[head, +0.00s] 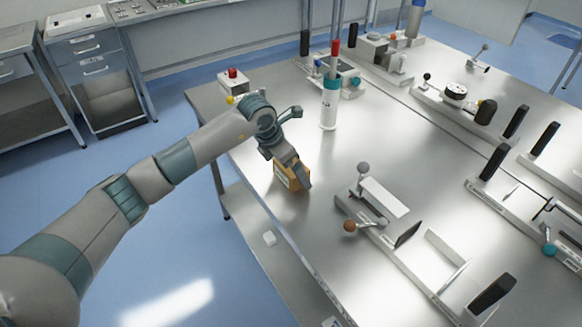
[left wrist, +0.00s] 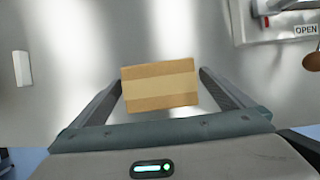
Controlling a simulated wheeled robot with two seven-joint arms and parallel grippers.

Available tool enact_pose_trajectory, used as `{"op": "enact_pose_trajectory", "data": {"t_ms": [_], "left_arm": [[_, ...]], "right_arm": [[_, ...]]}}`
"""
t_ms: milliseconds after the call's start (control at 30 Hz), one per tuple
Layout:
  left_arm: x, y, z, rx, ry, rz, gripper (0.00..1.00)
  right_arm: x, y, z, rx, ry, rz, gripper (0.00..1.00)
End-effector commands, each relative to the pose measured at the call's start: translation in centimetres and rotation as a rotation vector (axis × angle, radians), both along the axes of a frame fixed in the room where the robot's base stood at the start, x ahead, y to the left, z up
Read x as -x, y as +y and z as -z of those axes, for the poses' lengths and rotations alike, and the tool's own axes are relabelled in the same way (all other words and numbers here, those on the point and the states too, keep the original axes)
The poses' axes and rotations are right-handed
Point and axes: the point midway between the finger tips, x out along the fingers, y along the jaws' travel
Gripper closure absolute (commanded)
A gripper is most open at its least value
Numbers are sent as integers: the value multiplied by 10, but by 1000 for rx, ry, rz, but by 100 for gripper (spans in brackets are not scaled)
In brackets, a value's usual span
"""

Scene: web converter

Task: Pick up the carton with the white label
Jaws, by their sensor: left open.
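The carton (head: 289,178) is a small brown box with a white label on its left-facing side. It stands on the metal table near the table's left edge. My left gripper (head: 296,172) points down at the carton from above. In the left wrist view its open fingers (left wrist: 160,92) lie on either side of the carton, with a visible gap at each side. My right gripper is in neither view.
A white bottle with a teal band (head: 329,103) stands behind the carton. A fixture with a white block and ball-ended levers (head: 383,197) is to the right. A box with a red button (head: 233,79) is at the far corner.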

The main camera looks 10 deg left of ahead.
Motion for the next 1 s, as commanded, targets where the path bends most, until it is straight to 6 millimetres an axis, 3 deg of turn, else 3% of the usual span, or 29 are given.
{"op": "enact_pose_trajectory", "data": {"t_ms": [533, 733, 1000], "left_arm": [[-1, -1, 3, 0, -1, 0, 0], [-1, -1, 3, 0, -1, 0, 47], [-2, -1, 2, 1, -2, 0, 47]], "right_arm": [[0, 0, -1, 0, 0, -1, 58], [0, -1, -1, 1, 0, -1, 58], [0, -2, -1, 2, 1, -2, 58]]}}
